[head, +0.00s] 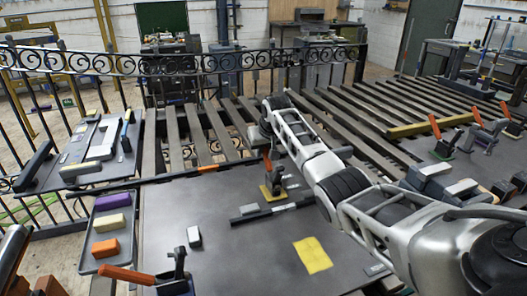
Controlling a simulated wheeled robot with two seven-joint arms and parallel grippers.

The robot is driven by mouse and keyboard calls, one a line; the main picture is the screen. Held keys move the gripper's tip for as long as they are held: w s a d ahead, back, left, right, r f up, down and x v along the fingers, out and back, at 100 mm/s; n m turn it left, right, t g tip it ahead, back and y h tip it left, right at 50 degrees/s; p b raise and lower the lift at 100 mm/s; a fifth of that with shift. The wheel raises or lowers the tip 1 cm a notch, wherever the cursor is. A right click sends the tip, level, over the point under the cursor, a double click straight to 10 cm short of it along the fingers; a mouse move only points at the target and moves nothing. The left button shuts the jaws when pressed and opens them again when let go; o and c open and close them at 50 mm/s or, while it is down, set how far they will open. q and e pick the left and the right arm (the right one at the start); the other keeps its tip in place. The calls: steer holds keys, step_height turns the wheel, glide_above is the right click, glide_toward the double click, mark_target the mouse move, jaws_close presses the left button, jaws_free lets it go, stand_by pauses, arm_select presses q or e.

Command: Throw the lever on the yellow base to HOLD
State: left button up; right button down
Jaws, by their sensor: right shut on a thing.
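The yellow base (273,192) sits on the dark table near its far edge, with a dark lever mechanism on it. The lever's orange handle (267,162) stands about upright above the base. My right arm reaches in from the right, and its gripper (265,147) is over the top of the handle, shut on it. The fingertips are small and partly hidden by the gripper body. No HOLD marking can be read. My left gripper is not in view.
Another orange-handled lever (172,275) is at the table's near edge. More orange-handled levers (443,148) stand at right. An iron scroll gate (180,62) runs behind.

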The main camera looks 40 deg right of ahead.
mark_target(266, 150)
steer(key=shift+s+a+r+t+h, duration=0.25)
steer(key=shift+s+r+t, duration=0.35)
steer(key=shift+t, duration=0.3)
steer(key=shift+s+a+r+t+h, duration=0.2)
steer(key=shift+s+r+t+h, duration=0.15)
steer(key=shift+s+t, duration=0.45)
steer(key=shift+s+a+r+t+h, duration=0.15)
steer(key=shift+s+r+t+h, duration=0.25)
steer(key=shift+t, duration=0.6)
steer(key=shift+s+f, duration=0.1)
steer(key=c, duration=1.4)
jaws_free()
steer(key=shift+o, duration=0.2)
steer(key=shift+s, duration=0.1)
steer(key=v, duration=1.5)
steer(key=shift+s+b, duration=0.45)
